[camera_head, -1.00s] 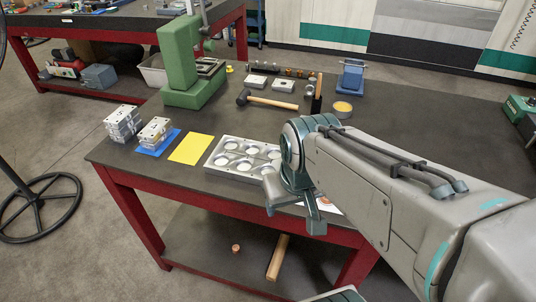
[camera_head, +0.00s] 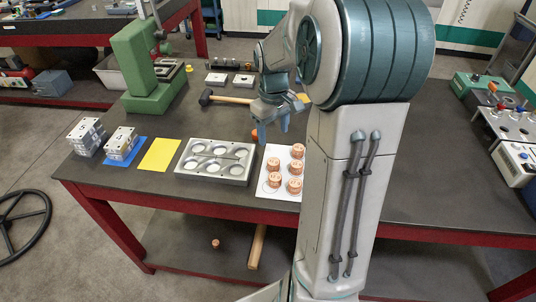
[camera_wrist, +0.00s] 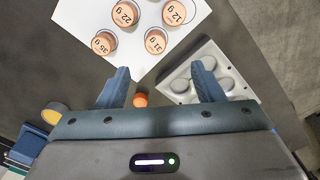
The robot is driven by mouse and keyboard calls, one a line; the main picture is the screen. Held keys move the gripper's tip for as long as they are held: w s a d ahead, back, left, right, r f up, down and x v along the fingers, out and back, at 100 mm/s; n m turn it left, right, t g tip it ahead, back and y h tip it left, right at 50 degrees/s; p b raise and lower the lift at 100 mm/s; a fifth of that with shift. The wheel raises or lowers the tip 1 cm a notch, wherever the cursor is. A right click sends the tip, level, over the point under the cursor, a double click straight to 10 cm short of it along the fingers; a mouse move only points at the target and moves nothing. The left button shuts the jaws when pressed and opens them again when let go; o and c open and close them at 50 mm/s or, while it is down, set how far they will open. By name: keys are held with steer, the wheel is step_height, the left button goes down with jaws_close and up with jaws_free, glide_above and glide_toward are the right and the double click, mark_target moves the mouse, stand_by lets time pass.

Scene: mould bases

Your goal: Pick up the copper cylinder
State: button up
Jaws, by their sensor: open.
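Several copper cylinders (camera_head: 273,164) stand on a white sheet (camera_head: 283,196) on the dark table. In the wrist view the cylinders (camera_wrist: 156,41) show weights on their tops, and the sheet (camera_wrist: 90,18) lies beyond my fingertips. In the wrist view my gripper (camera_wrist: 160,68) is open, with nothing held. A small orange-copper thing (camera_wrist: 140,100) shows low between the fingers; it also shows beside the gripper in the head view (camera_head: 254,135). Its shape is partly hidden.
Left of the plate lie a yellow sheet (camera_head: 160,154) and metal blocks (camera_head: 121,142). A green press (camera_head: 143,65) and a hammer (camera_head: 225,98) are behind. Another copper piece (camera_head: 215,243) is on the lower shelf. My arm hides the table's middle; bare table lies right.

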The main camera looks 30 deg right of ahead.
steer(key=d, duration=0.1)
glide_above(273, 161)
steer(key=f, duration=0.4)
steer(key=f+p, duration=0.1)
steer(key=f, duration=0.4)
steer(key=shift+s+d, duration=0.2)
steer(key=shift+w+a+f+p, duration=0.15)
steer(key=shift+f+p, duration=0.2)
steer(key=shift+f, duration=0.95)
steer(key=shift+w+f+p, duration=0.1)
steer(key=shift+f+p, duration=0.2)
steer(key=shift+f, duration=1)
steer(key=c, duration=1.3)
